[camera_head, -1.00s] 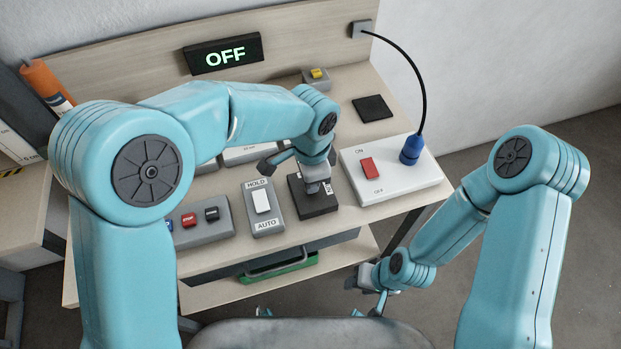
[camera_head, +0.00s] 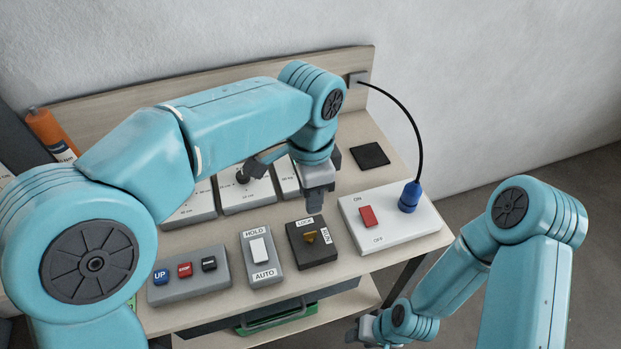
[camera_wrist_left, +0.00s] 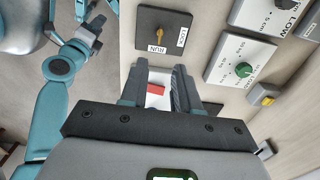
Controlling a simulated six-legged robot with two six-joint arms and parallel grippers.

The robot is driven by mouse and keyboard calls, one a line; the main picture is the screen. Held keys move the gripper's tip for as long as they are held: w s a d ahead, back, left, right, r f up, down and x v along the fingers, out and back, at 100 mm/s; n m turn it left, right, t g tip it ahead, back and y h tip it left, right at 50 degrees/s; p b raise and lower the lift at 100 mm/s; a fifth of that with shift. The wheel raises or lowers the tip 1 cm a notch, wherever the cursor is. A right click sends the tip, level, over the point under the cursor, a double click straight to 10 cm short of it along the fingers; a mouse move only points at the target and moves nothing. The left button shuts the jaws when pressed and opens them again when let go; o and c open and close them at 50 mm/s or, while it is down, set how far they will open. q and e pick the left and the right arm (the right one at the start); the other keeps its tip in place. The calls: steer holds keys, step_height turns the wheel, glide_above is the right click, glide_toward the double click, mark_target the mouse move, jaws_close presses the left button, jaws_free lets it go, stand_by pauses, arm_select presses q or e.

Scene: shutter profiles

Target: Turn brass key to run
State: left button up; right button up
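The brass key (camera_head: 310,237) sits in a black box (camera_head: 318,257) with LOCK along its far side and RUN at its right. Its bow appears to lie toward RUN. The key also shows in the wrist view (camera_wrist_left: 160,34), clear of the fingers. My left gripper (camera_head: 315,200) hangs above and just beyond the box, apart from the key. In the wrist view its two fingers (camera_wrist_left: 158,90) are spread with nothing held, and a red rocker shows between them. My right gripper (camera_head: 362,335) is low at the front, far from the key; its fingers look apart and empty.
A white ON/OFF box (camera_head: 385,235) with a red rocker (camera_head: 369,216) and a blue plug (camera_head: 410,197) on a black cable stands right of the key box. A HOLD/AUTO switch (camera_head: 259,250) and a button box (camera_head: 190,283) stand left. Dial boxes stand behind.

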arm_select(q)
steer(key=shift+r, duration=1.75)
